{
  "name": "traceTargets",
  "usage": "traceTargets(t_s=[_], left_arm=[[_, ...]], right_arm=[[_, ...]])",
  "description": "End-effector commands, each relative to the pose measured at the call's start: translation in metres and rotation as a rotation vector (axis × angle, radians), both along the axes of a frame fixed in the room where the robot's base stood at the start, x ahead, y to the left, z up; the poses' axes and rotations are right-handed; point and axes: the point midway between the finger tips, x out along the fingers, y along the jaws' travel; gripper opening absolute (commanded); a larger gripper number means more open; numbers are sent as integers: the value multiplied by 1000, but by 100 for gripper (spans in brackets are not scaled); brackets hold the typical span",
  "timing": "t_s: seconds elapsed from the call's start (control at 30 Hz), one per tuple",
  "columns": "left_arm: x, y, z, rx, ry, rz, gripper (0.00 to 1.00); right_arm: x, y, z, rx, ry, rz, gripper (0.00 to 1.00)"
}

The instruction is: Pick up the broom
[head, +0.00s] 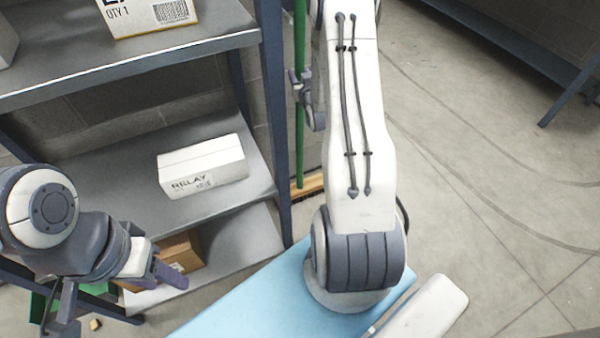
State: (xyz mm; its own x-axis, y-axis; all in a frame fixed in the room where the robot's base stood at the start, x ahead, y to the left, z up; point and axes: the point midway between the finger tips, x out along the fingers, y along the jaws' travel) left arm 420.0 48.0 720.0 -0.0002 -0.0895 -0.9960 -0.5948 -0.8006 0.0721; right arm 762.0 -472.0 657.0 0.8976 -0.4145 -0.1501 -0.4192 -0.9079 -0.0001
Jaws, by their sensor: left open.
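The broom's green handle (300,45) stands upright beside the shelf post, and its yellowish bristle head (308,185) rests on the floor at the foot of the shelf, partly hidden by my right arm. My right gripper (300,84) is at the handle with its fingers close on either side of it. The arm hides much of this gripper, and I cannot tell whether the fingers press on the handle. My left gripper (167,275) is open in front of the lower shelf, away from the broom, with its fingertips seen edge-on.
A grey shelf unit (225,45) fills the left, holding a white RELAY box (205,167), a labelled box (148,15) and a brown carton (180,250). A green bin (38,306) is at lower left. Open concrete floor (480,170) lies to the right.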

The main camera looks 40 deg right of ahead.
Motion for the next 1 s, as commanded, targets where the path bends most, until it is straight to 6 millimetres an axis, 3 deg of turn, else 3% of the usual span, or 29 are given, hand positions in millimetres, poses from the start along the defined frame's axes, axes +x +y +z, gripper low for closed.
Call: traceTargets(t_s=[0.03,0.1,1.0], left_arm=[[0,0,0,0,0,0,50],[0,0,0,0,0,0,50],[0,0,0,0,0,0,50]], right_arm=[[0,0,0,0,0,0,22],[0,0,0,0,0,0,0],[0,0,0,0,-1,0,0]])
